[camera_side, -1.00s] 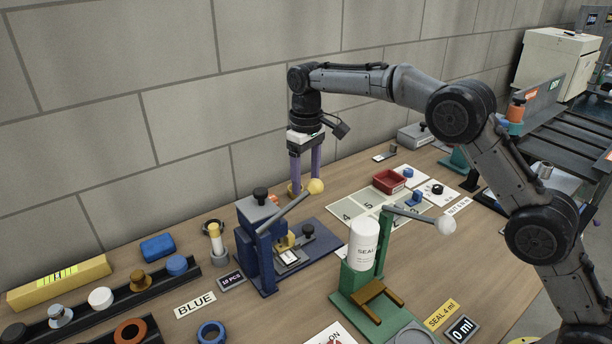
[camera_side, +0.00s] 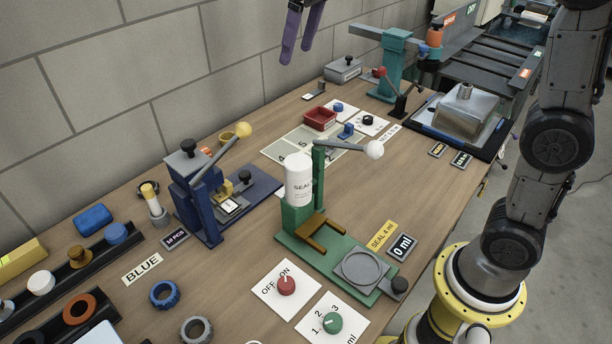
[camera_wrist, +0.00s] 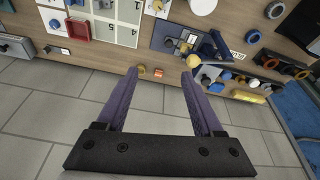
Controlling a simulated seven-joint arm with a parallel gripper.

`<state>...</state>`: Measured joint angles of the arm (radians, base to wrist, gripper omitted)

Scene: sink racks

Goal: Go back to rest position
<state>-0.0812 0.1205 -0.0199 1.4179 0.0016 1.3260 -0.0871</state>
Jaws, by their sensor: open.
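My gripper (camera_side: 298,40) is at the top of the side view, raised well above the table. Its purple fingers are apart, with nothing between them. In the wrist view my gripper (camera_wrist: 160,75) shows its two open fingers over the grey tiled surface, with the table beyond. It touches nothing. My arm stands folded upright at the right of the side view, and most of the wrist is cut off by the top edge.
The wooden table holds a blue press (camera_side: 198,195), a green sealing stand (camera_side: 300,225) with a white bottle (camera_side: 298,180), a red tray (camera_side: 320,119), a teal stand (camera_side: 392,62) and a grey box (camera_side: 342,70). The air around my gripper is clear.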

